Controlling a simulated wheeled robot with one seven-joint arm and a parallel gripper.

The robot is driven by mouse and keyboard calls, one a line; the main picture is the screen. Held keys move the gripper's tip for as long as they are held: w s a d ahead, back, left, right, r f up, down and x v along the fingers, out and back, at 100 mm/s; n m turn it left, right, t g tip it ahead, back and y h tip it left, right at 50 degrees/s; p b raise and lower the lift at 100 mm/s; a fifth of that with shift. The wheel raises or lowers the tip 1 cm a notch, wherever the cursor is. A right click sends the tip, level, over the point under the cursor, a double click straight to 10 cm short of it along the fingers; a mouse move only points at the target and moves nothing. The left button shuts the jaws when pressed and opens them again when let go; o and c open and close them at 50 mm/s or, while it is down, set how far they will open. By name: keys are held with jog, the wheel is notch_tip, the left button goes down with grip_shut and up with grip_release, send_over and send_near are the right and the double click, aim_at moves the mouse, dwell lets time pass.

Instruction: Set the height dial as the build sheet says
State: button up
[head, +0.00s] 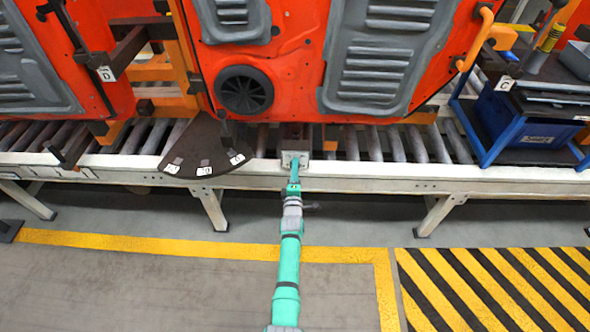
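A dark fan-shaped plate (208,146), which looks like the height dial, sticks out over the front rail of the conveyor. It has several small white labels along its curved edge, too small to read. A black lever with a knob (222,116) stands up at its right part, closest to the right-hand label. My gripper (294,176) is at the end of my green arm, right of the plate and apart from it, at a small grey block on the rail. I cannot tell whether its fingers are open or touching the block. I cannot make out a build sheet.
An orange door panel (290,75) with a round black speaker stands behind the rail (400,183). A card marked D (106,74) is at left, one marked C (505,83) at right. A blue-framed rack (520,125) stands at right. The floor in front is clear.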

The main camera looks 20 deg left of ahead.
jog(key=shift+a, duration=0.1)
jog(key=c, duration=0.3)
jog(key=shift+s, duration=0.1)
